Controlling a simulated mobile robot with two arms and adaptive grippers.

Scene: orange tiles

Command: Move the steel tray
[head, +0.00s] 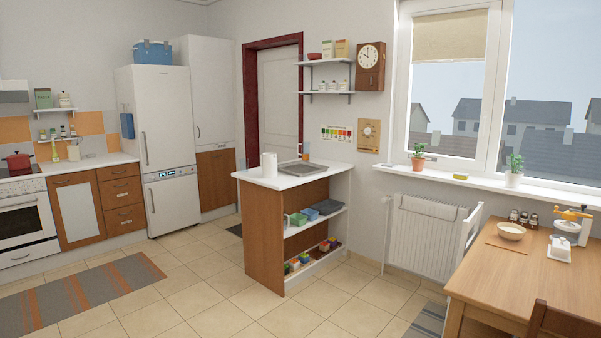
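The steel tray (302,168) appears to be the flat grey rectangle lying on the white top of the small island (270,181). It lies near the right part of that top. Neither of my grippers shows in the head view, and nothing of mine touches the tray.
A white roll or canister (269,165) stands left of the tray. Island shelves hold boxes and small containers. A wooden table (478,272) with a bowl (511,231) is at right. A striped rug (88,292) lies at left. Tiled floor in front of the island is clear.

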